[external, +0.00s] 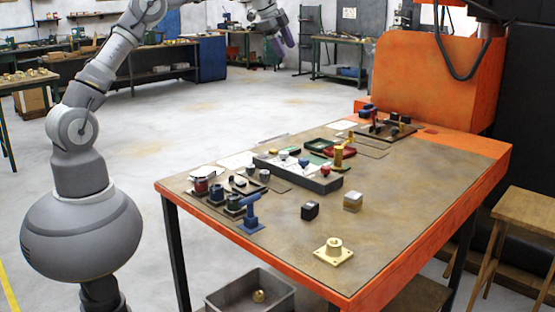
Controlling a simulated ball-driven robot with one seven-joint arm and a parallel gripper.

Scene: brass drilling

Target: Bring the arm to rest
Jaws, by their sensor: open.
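My gripper (283,36) is at the top of the external view, high above the floor and beyond the far left edge of the orange-edged table (400,225). Its purple fingers point downward and are apart, with nothing seen between them. My arm arches up from the left and over to the right, its upper part cut off by the top of the picture. The gripper is well clear of everything on the table.
A brass flanged part (333,252) sits near the table's front. A grey divided tray (297,174), a blue stand (251,213) and small blocks stand behind it. A grey bin (250,296) is below, a wooden stool (525,225) at right.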

